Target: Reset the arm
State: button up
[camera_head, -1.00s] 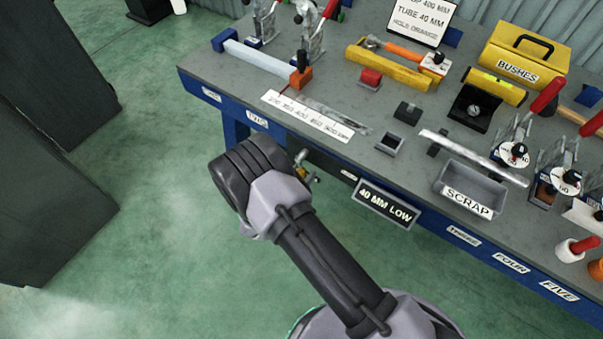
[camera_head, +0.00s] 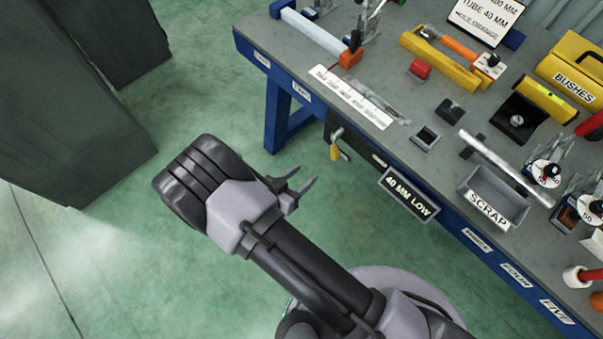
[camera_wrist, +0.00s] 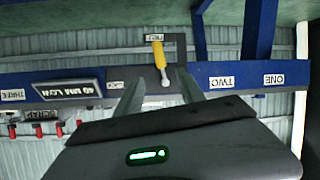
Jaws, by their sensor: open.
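My gripper (camera_head: 300,190) is open and empty, over the green floor and in front of the workbench (camera_head: 290,55). Its two fingers also show in the wrist view (camera_wrist: 160,97), spread apart. My arm is folded low beside the bench.
Dark cabinets (camera_head: 65,110) stand at left. Floor between is free.

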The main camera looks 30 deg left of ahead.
jog(key=w+d+r+m+g+h, duration=0.2)
jog(key=w+d+r+g, duration=0.15)
jog(key=d+r, duration=0.65)
jog(key=w+d+r+m+g+h, duration=0.25)
jog(key=d+r+g, duration=0.25)
jog(key=d+r, duration=0.45)
jog(key=s+d+r+y, duration=0.4)
jog(key=s+r, duration=0.2)
jog(key=r, duration=0.3)
jog(key=s+d+r+t+y, duration=0.1)
jog(key=s+d+r+y, duration=0.4)
jog(key=r, duration=0.5)
jog(key=shift+s+r+n, duration=0.15)
jog(key=shift+s+n, duration=0.2)
jog(key=shift+s, duration=0.15)
jog(key=shift+t+y, duration=0.25)
